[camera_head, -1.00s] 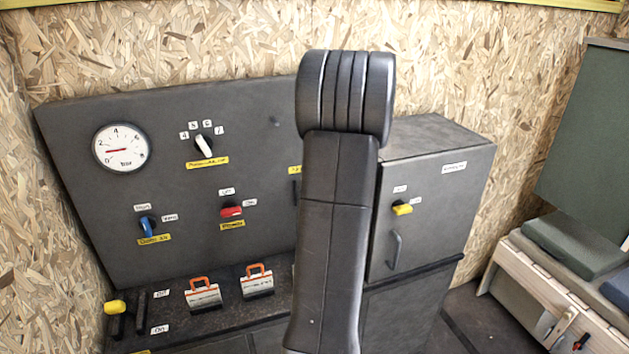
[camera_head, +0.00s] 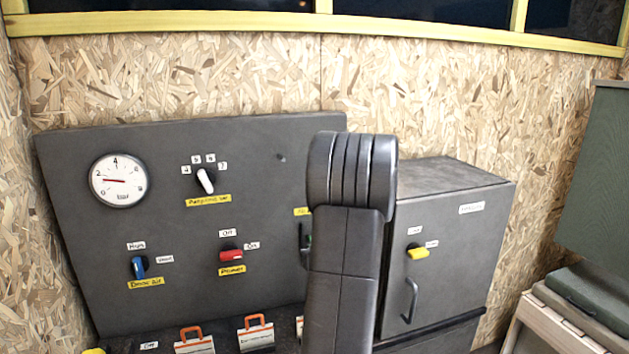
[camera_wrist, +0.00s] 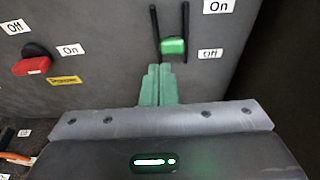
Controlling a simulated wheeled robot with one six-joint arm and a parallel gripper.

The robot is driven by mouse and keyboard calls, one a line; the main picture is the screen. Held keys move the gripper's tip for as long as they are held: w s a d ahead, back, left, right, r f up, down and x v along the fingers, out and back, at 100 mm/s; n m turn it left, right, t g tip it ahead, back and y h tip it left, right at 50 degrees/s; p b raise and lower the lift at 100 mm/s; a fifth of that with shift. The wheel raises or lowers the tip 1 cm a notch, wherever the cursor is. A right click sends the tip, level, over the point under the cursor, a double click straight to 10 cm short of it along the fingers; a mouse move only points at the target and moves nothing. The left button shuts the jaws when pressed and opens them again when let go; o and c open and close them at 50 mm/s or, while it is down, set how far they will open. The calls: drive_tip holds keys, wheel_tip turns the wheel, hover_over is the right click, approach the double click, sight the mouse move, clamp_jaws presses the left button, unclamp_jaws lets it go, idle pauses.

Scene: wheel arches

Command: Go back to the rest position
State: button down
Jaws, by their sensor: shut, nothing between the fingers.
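My gripper (camera_wrist: 158,86) shows in the wrist view with its two green fingers together and nothing between them. It points at the grey control panel (camera_wrist: 110,25). A green handle (camera_wrist: 173,46) between two dark rods is just beyond the fingertips, apart from them in the picture; I cannot tell the depth gap. In the head view my dark arm stands upright in the middle and hides my gripper and part of the panel (camera_head: 260,180).
The panel carries a gauge (camera_head: 118,180), a white-pointer knob (camera_head: 205,180), a blue knob (camera_head: 138,267) and a red knob (camera_head: 231,254). Orange-handled padlocks or tags (camera_head: 194,340) sit below. A grey cabinet (camera_head: 450,240) with a yellow knob (camera_head: 417,252) stands right of my arm.

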wheel_tip(320, 180, down, 7)
drive_tip(key=w+t+b, duration=0.3)
drive_tip(key=t+b, duration=0.2)
drive_tip(key=b, duration=1)
drive_tip(key=r+v, duration=0.1)
drive_tip(key=v, duration=0.7)
drive_tip(key=shift+s+d+f+y+b, duration=0.3)
drive_tip(key=shift+s+d+f+y, duration=0.1)
drive_tip(key=shift+f, duration=0.1)
drive_tip(key=shift+g, duration=0.3)
